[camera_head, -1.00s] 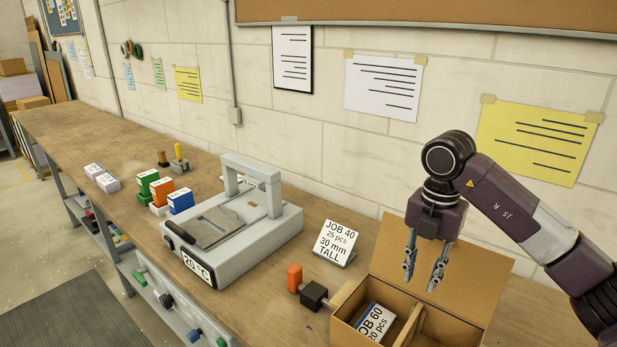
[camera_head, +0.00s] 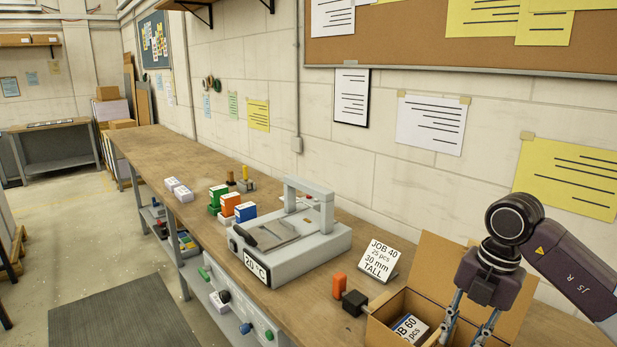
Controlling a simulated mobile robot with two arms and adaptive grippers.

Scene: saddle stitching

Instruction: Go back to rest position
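My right gripper (camera_head: 468,328) hangs fingers-down over the open cardboard box (camera_head: 388,318) at the lower right. Its fingers are spread apart with nothing seen between them, and their tips run near the bottom edge of the picture. A white pack labelled JOB 60 (camera_head: 409,327) lies inside the box, left of the fingers. My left gripper is not in view. The grey stitching machine (camera_head: 318,243), marked 20 °C, stands on the wooden bench (camera_head: 188,204), left of the box.
Green, orange and blue boxes (camera_head: 245,211) and two white packs (camera_head: 178,190) stand farther left. The floor (camera_head: 80,230) left of the bench is mostly clear, with a dark mat (camera_head: 120,318).

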